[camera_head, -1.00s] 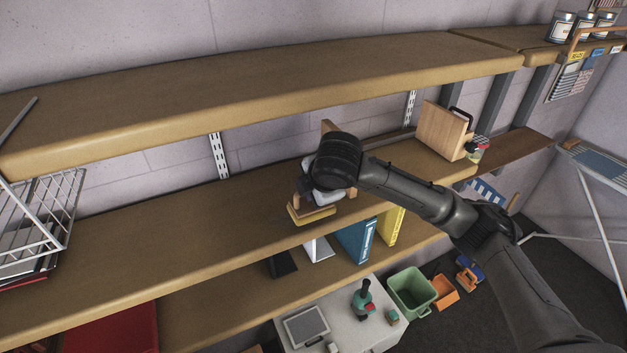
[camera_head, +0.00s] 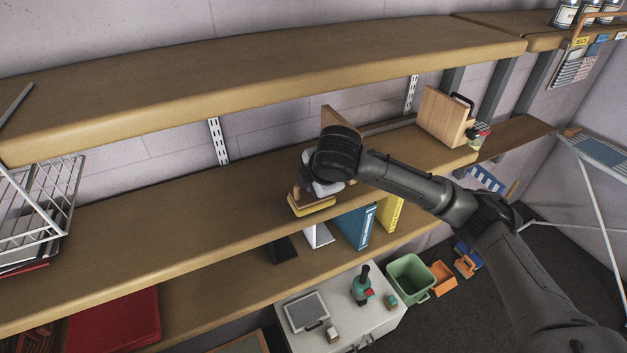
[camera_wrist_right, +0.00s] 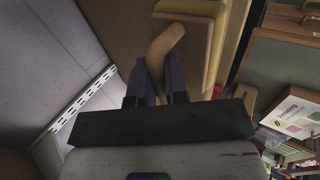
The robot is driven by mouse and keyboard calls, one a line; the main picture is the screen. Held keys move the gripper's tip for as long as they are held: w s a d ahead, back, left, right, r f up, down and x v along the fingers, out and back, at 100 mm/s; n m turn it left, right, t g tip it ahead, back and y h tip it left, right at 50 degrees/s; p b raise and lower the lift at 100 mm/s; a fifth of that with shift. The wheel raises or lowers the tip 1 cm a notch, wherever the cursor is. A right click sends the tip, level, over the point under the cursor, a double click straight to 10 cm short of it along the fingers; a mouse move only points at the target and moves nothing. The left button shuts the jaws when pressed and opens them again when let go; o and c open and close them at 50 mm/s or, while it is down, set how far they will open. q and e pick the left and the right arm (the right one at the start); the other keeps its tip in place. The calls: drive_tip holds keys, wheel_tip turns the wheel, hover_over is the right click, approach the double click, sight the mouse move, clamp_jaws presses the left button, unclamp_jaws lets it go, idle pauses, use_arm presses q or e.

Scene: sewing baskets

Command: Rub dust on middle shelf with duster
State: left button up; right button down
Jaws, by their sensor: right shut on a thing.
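My right gripper (camera_head: 318,186) is over the front part of the middle shelf (camera_head: 190,215), and its wrist hides much of it in the head view. It is shut on the duster's handle; the tan curved handle sits between the fingers (camera_wrist_right: 160,82) in the right wrist view. The duster (camera_head: 312,208) is a wooden block with a yellow pad, near the shelf's front edge. It also shows in the right wrist view (camera_wrist_right: 205,12). I cannot tell if the pad touches the shelf. No dust is clearly visible. My left gripper is out of view.
A wooden box (camera_head: 442,117) stands at the shelf's right end beside a small jar (camera_head: 478,137). A wire rack (camera_head: 40,210) is at the left. The upper shelf (camera_head: 250,75) overhangs. Binders (camera_head: 355,227) stand below.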

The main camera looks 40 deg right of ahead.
sight(297, 193)
drive_tip(key=shift+f, duration=1)
drive_tip(key=shift+w+d+r, duration=0.1)
drive_tip(key=shift+w+d, duration=0.1)
drive_tip(key=shift+w, duration=0.65)
drive_tip(key=shift+w+d, duration=0.35)
drive_tip(key=shift+w, duration=1)
drive_tip(key=shift+w+d, duration=0.35)
drive_tip(key=shift+w, duration=0.95)
drive_tip(key=shift+w+d, duration=0.35)
drive_tip(key=shift+w, duration=1)
